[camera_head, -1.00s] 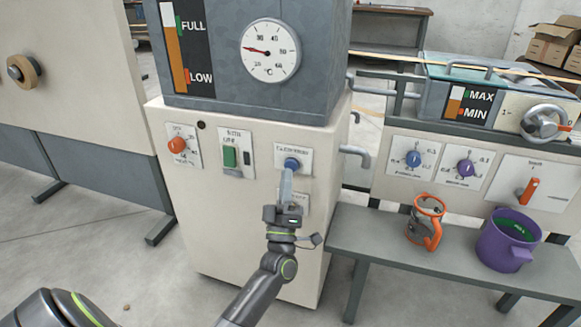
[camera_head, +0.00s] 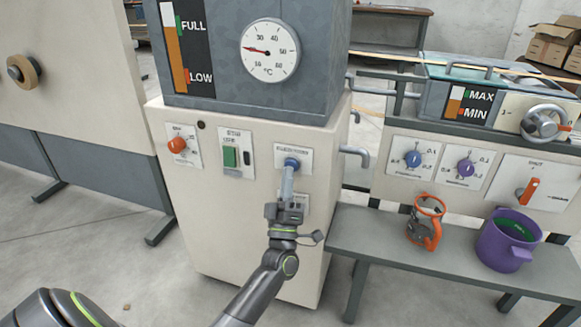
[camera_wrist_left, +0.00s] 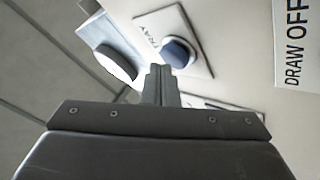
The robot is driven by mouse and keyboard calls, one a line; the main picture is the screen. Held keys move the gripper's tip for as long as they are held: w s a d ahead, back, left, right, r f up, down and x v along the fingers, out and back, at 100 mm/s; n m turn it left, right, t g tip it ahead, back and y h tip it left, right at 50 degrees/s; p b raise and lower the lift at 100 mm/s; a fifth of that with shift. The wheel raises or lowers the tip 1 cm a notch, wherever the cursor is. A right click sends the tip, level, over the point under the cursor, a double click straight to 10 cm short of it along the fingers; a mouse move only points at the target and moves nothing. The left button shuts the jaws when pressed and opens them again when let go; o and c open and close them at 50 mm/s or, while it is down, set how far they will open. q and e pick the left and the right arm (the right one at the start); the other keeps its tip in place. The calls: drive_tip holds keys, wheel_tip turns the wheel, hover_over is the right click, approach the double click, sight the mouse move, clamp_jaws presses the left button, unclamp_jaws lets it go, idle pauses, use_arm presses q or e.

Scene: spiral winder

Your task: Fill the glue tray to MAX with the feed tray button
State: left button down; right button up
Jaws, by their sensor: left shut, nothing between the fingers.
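The blue feed tray button (camera_head: 291,163) sits on a white plate on the front of the cream cabinet, and also shows in the left wrist view (camera_wrist_left: 178,52). My left gripper (camera_head: 288,171) is shut and empty, its fingertips at the lower edge of the button; I cannot tell whether they press it. In the left wrist view its shut fingers (camera_wrist_left: 158,70) lie just beside the button. The glue tray (camera_head: 432,98) is at the upper right. Its level gauge (camera_head: 454,103) with MAX and MIN marks shows white above orange. My right gripper is out of view.
The cabinet also carries an orange knob (camera_head: 177,145) and a green switch (camera_head: 230,157). Below the button is a DRAW OFF label (camera_wrist_left: 297,45). To the right, a grey bench (camera_head: 385,243) holds an orange-rimmed jug (camera_head: 424,222) and a purple pot (camera_head: 500,240).

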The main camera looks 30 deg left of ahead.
use_arm(q)
drive_tip(key=shift+w+a, duration=0.1)
drive_tip(key=shift+w, duration=0.25)
idle(0.3)
idle(2.9)
drive_tip(key=shift+s+d, duration=0.2)
drive_tip(key=shift+s, duration=0.6)
drive_tip(key=shift+p, duration=0.3)
drive_tip(key=shift+s+d+p, duration=0.2)
drive_tip(key=shift+s, duration=0.6)
drive_tip(key=shift+s+d+p, duration=0.2)
drive_tip(key=shift+s+p, duration=0.05)
drive_tip(key=shift+s, duration=0.6)
drive_tip(key=shift+s+d+p, duration=0.2)
drive_tip(key=shift+s, duration=0.6)
idle(0.7)
